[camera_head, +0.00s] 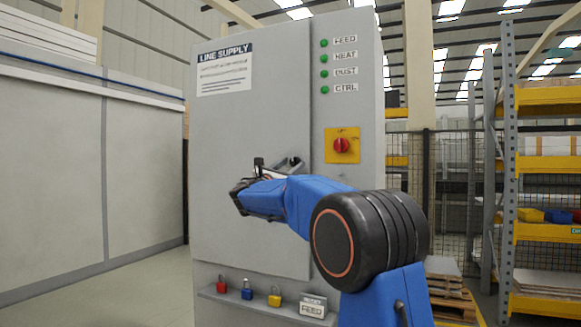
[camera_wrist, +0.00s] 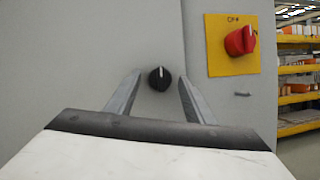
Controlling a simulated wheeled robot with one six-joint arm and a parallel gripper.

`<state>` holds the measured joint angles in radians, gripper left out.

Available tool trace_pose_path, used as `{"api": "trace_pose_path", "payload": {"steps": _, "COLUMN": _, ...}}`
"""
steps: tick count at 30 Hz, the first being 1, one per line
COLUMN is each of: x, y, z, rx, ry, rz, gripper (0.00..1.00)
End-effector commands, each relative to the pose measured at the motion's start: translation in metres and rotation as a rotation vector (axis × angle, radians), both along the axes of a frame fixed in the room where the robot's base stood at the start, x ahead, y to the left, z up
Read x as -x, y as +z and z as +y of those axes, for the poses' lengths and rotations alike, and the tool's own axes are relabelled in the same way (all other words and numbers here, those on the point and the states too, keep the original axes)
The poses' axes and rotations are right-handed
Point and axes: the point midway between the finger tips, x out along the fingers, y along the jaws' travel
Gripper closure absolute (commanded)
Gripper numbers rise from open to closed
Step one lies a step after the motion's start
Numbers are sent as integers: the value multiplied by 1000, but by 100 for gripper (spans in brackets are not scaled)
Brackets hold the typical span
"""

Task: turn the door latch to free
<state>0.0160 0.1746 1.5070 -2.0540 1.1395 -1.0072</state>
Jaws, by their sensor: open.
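The door latch (camera_wrist: 159,78) is a small round black knob with a white mark pointing nearly straight up. It sits on the grey cabinet door (camera_head: 247,130), near the door's right edge. My gripper (camera_wrist: 160,75) is open, with one finger to the left of the latch and one to the right. A gap shows on both sides in the wrist view, and I cannot tell how far short of the door the fingertips are.
A red rotary switch (camera_head: 341,146) on a yellow plate is to the right of the latch; OFF reads above it in the wrist view. Several padlocks (camera_head: 247,289) and a FEED tag (camera_head: 313,306) are on a ledge below. Shelving (camera_head: 508,180) stands at right.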

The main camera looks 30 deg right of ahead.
Motion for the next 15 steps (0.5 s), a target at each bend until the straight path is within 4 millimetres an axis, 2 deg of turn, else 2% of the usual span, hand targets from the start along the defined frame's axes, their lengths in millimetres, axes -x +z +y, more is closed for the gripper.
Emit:
{"api": "trace_pose_path", "payload": {"steps": 5, "x": 0, "y": 0, "z": 0, "rx": 0, "ry": 0, "rz": 0, "gripper": 52}}
{"api": "trace_pose_path", "payload": {"steps": 10, "x": 0, "y": 0, "z": 0, "rx": 0, "ry": 0, "rz": 0, "gripper": 93}}
{"api": "trace_pose_path", "payload": {"steps": 15, "x": 0, "y": 0, "z": 0, "rx": -1, "ry": 0, "rz": -2, "gripper": 93}}
